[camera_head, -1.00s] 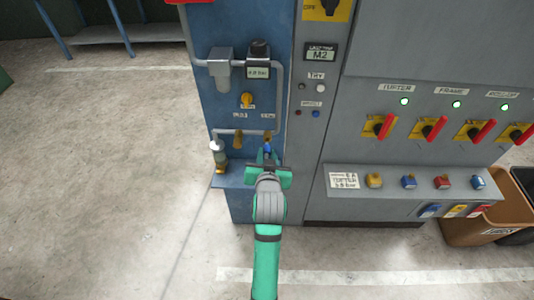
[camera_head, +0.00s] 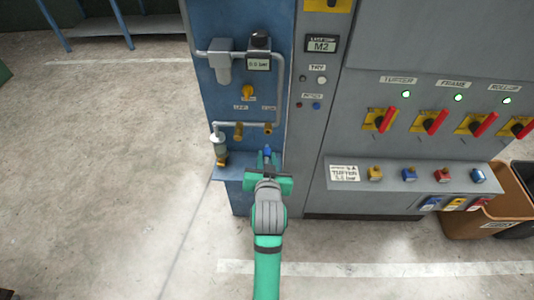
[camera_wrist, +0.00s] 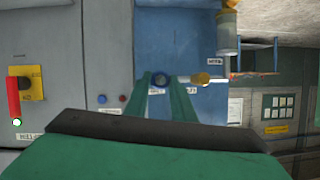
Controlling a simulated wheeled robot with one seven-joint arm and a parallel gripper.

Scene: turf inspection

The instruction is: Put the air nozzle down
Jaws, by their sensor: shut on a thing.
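My gripper (camera_head: 267,163) is in front of the blue panel, shut on the small blue air nozzle (camera_head: 267,152). The nozzle points up toward the panel, just below the right brass outlet (camera_head: 268,128), with a gap between them. In the wrist view the green fingers (camera_wrist: 165,100) close around the nozzle, whose round blue end (camera_wrist: 161,80) shows between their tips. A brass fitting (camera_wrist: 200,79) shows right of it there. My gripper hides part of the panel's lower right.
A blue ledge (camera_head: 232,174) sticks out at the panel's foot. A pale bottle-like unit with a brass base (camera_head: 220,148) stands above its left end. A grey cabinet with red-handled switches (camera_head: 380,120) and a button shelf (camera_head: 410,178) is at the right.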

